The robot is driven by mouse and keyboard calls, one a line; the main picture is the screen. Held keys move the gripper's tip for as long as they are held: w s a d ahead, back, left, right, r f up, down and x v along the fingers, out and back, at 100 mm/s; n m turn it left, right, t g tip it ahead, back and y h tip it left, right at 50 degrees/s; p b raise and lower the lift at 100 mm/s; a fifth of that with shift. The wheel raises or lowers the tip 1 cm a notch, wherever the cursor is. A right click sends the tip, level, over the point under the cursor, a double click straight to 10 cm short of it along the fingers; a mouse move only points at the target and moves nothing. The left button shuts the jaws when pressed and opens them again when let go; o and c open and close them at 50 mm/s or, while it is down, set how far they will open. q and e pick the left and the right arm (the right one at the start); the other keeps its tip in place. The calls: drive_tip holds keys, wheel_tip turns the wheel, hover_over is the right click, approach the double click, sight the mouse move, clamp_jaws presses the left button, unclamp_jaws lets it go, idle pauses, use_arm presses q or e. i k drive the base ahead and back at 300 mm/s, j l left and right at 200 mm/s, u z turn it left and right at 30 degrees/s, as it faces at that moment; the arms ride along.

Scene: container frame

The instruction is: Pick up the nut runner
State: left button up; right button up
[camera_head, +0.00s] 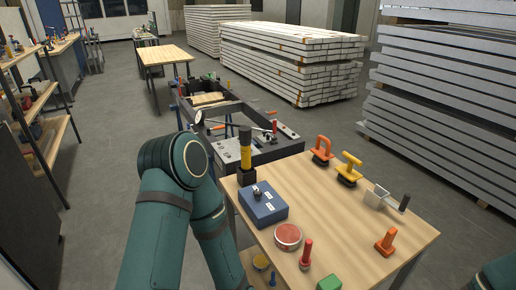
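A tall yellow and black tool (245,152) stands upright at the back left corner of the wooden table, behind a blue box (263,204). It looks most like the nut runner, but I cannot be sure from this view. My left arm is in view at the lower left, bent at the elbow, left of the table. Its gripper is outside the picture. Only a small part of my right arm shows at the lower right corner, and its gripper is out of view too. Nothing is seen touching the tool.
The wooden table (342,230) also bears an orange-handled tool (321,149), a yellow-handled tool (349,168), a red disc (288,236), a red-handled tool (306,254) and an orange tool (386,242). A dark frame (280,149) adjoins its back edge. Shelves stand left; stacked beams (290,55) stand behind.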

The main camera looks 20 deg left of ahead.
sight(244, 131)
drive_tip(key=j+u, duration=0.15)
drive_tip(key=j, duration=0.5)
drive_tip(key=j+u, duration=0.15)
drive_tip(key=j, duration=0.5)
drive_tip(key=i, duration=0.05)
